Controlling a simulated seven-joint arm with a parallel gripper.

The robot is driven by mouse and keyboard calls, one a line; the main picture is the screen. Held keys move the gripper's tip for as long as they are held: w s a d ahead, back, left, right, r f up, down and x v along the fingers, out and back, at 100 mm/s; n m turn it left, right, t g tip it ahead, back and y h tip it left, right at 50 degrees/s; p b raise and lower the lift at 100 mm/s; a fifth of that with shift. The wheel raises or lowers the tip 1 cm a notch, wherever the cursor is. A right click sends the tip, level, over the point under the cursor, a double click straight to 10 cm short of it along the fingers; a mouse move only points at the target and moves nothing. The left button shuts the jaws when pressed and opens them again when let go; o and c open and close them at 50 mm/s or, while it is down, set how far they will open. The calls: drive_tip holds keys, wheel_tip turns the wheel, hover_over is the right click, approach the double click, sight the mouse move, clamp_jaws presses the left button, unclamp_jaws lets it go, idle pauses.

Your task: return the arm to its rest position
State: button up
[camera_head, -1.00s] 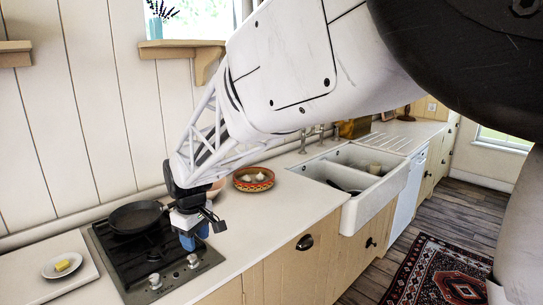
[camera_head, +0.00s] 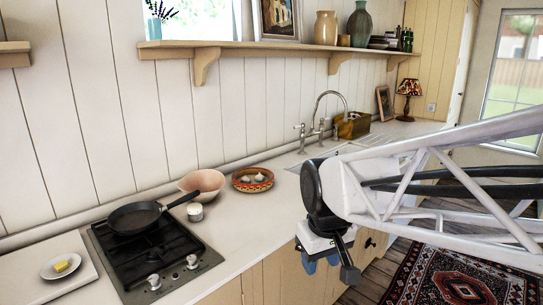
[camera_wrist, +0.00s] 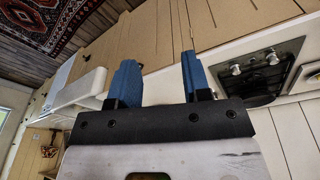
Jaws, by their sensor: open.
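My gripper (camera_head: 319,265) is in front of the counter's edge at the centre right of the head view, with its blue fingers partly hidden by dark parts of the wrist. In the wrist view my gripper (camera_wrist: 158,80) shows two blue fingers held apart with nothing between them. Beyond the fingers are the wooden cabinet fronts (camera_wrist: 150,30). My arm stretches in from the right edge of the head view and hides part of the sink.
A black pan (camera_head: 134,218) sits on the hob (camera_head: 160,262). A pink bowl (camera_head: 203,183), a white jar (camera_head: 195,212) and a patterned bowl (camera_head: 252,180) stand on the counter (camera_head: 250,222). A plate with butter (camera_head: 61,265) is at left. A patterned rug (camera_head: 440,275) covers the floor.

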drive_tip(key=s+d+f+m, duration=0.2)
drive_tip(key=s+d+m, duration=0.2)
drive_tip(key=s+d, duration=0.5)
drive_tip(key=s, duration=0.3)
drive_tip(key=shift+s+f+m+t, duration=0.15)
drive_tip(key=shift+s+m+t, duration=0.05)
drive_tip(key=shift+m+t, duration=0.1)
drive_tip(key=shift+h, duration=0.3)
